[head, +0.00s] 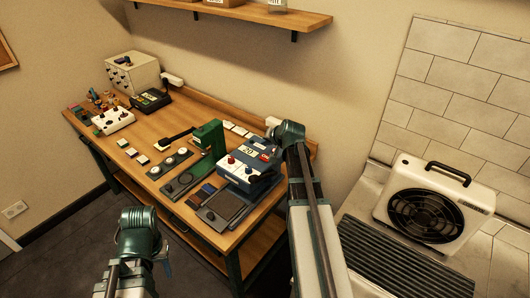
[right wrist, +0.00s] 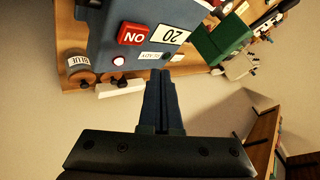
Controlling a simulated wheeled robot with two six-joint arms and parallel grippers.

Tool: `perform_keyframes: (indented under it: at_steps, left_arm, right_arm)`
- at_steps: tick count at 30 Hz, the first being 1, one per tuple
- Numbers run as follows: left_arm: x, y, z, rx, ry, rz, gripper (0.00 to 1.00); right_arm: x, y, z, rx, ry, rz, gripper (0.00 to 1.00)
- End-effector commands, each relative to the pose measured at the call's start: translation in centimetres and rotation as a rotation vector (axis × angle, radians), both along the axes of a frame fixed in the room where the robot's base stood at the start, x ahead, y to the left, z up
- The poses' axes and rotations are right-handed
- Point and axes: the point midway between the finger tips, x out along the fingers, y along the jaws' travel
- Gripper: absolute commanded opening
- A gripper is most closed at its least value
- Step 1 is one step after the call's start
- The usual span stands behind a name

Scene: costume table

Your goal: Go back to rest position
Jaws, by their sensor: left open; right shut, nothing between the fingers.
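My right gripper (right wrist: 162,85) is shut with nothing between its fingers. In the right wrist view its tips point at the blue machine (right wrist: 115,30) with a red ON button and a "20" display; I cannot tell whether they touch it. In the head view my right arm (head: 290,135) bends beside this machine (head: 250,158), at the right end of the table, and mostly hides that gripper. My left arm (head: 138,230) is in front of the table, off its edge. Only a small bluish part of my left gripper (head: 168,266) shows; it is open, its fingers mostly hidden.
The wooden table (head: 185,120) holds a green press (head: 208,138), small trays and a beige box (head: 132,73). A fan heater (head: 430,205) stands on the right counter. A shelf (head: 230,13) hangs above. Clear floor (head: 60,250) lies at left.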

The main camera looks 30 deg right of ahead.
Motion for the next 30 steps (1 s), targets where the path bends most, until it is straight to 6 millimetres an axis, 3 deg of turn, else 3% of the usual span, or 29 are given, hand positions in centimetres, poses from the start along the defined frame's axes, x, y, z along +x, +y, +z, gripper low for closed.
perform_keyframes:
  at_steps: [1,6,23,26,30]
  left_arm:
    - [0.0,0.0,1.0,0.000,0.000,0.000,0.50]
    - [0.0,0.0,2.2,0.000,0.000,0.000,0.50]
    - [0.0,0.0,2.0,-0.002,-0.001,0.017,0.50]
    - [0.0,0.0,1.2,-0.002,-0.001,0.014,0.50]
    - [0.0,0.0,-0.6,-0.002,-0.001,0.012,0.50]
  right_arm:
    - [0.0,0.0,1.0,0.000,0.000,0.000,0.00]
    - [0.0,0.0,2.2,0.000,0.000,0.000,0.00]
    - [0.0,0.0,2.0,0.000,0.001,0.001,0.00]
    - [-0.4,3.1,0.6,-0.012,0.038,0.059,0.00]
    - [-2.1,11.1,-2.8,-0.055,0.150,0.228,0.00]
